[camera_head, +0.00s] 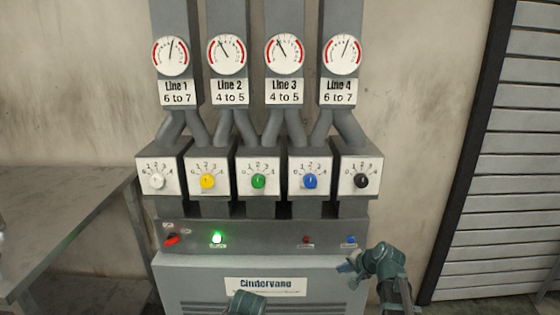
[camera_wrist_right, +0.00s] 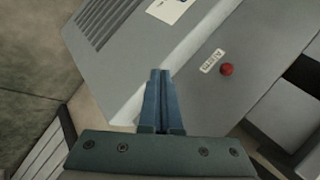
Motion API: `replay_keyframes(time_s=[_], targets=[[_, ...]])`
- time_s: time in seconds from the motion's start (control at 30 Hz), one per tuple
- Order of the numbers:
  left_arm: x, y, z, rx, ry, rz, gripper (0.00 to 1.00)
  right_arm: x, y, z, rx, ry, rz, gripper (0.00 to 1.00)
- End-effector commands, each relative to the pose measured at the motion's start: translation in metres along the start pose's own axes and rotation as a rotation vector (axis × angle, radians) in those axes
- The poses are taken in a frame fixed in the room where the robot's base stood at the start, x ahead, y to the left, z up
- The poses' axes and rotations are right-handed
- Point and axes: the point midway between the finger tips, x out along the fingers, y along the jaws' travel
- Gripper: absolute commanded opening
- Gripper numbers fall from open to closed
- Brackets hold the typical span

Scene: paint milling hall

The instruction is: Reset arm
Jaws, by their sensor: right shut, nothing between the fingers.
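My right gripper (camera_head: 347,272) is at the lower right of the console, in front of its panel and below the blue button (camera_head: 350,239). In the right wrist view its fingers (camera_wrist_right: 160,75) are together with nothing between them. The grey front of the console lies beyond them, with a red button (camera_wrist_right: 227,69) to their right. That wrist view does not show contact with the console. A teal part of my left arm (camera_head: 248,303) shows at the bottom edge of the head view; its fingertips are not visible.
The console carries white, yellow, green, blue and black knobs (camera_head: 258,181) under four-line gauges (camera_head: 227,55). A red switch (camera_head: 171,239), a lit green lamp (camera_head: 217,238) and a red button (camera_head: 306,239) sit on its ledge. A metal table (camera_head: 60,220) stands left, a slatted shutter (camera_head: 515,150) right.

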Motion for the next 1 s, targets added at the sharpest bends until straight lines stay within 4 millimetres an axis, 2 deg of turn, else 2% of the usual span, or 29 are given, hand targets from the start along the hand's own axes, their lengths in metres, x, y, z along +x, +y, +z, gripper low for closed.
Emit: replay_keyframes(time_s=[0.03, 0.2, 0.3, 0.4, 0.5, 0.7, 0.73, 1.0], targets=[[0.000, 0.000, 0.000, 0.000, 0.000, 0.000, 0.83, 0.004, -0.005, 0.041, -0.091, -0.059, 0.041, 0.00], [0.000, 0.000, 0.000, 0.000, 0.000, 0.000, 0.83, 0.004, 0.003, 0.165, -0.457, -0.270, 0.232, 0.00], [0.000, 0.000, 0.000, 0.000, 0.000, 0.000, 0.83, -0.007, 0.015, 0.217, -0.645, -0.372, 0.333, 0.00], [0.000, 0.000, 0.000, 0.000, 0.000, 0.000, 0.83, -0.020, 0.028, 0.253, -0.793, -0.448, 0.417, 0.00], [0.000, 0.000, 0.000, 0.000, 0.000, 0.000, 0.83, -0.034, 0.039, 0.280, -0.917, -0.509, 0.491, 0.00], [0.000, 0.000, 0.000, 0.000, 0.000, 0.000, 0.83, -0.065, 0.061, 0.318, -1.127, -0.606, 0.625, 0.00], [-0.015, -0.002, 0.001, 0.000, 0.000, 0.000, 0.83, -0.073, 0.049, 0.311, -1.117, -0.603, 0.622, 0.00], [-0.072, -0.007, 0.004, 0.000, 0.000, 0.000, 0.83, -0.114, 0.011, 0.297, -1.107, -0.599, 0.617, 0.00]])
